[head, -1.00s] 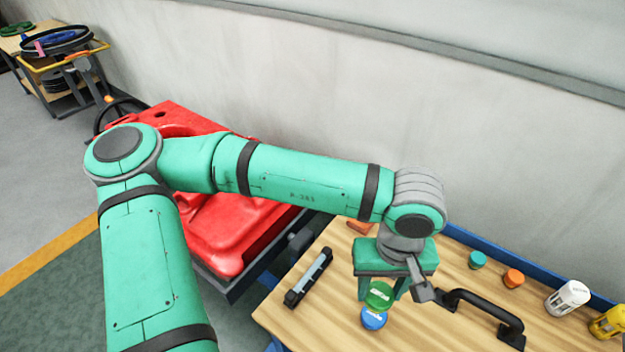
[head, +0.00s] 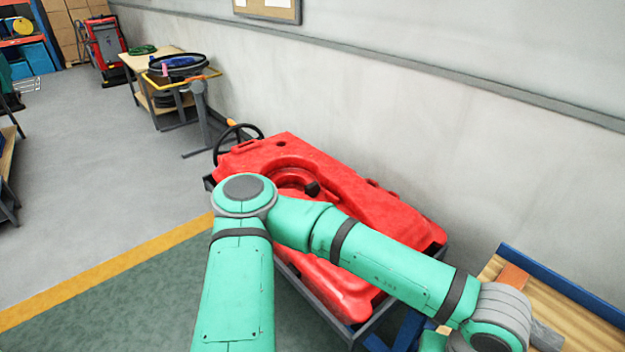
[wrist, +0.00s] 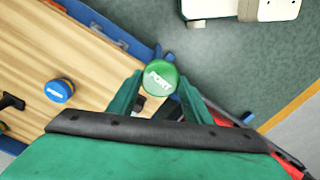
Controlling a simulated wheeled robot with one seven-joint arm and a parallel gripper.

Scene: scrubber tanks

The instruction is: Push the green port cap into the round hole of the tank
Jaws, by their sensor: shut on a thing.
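In the head view the cap is not in view and most of my gripper is cut off at the bottom right. The red tank (head: 390,215) lies in a dark frame against the wall. A small dark round hole (head: 281,143) shows near its far end. My arm covers part of the tank's near side.
The wooden workbench (head: 572,325) with a blue back edge is at the lower right. A blue cap (wrist: 59,91) stands on it in the wrist view. A cart (head: 180,80) is beyond the tank.

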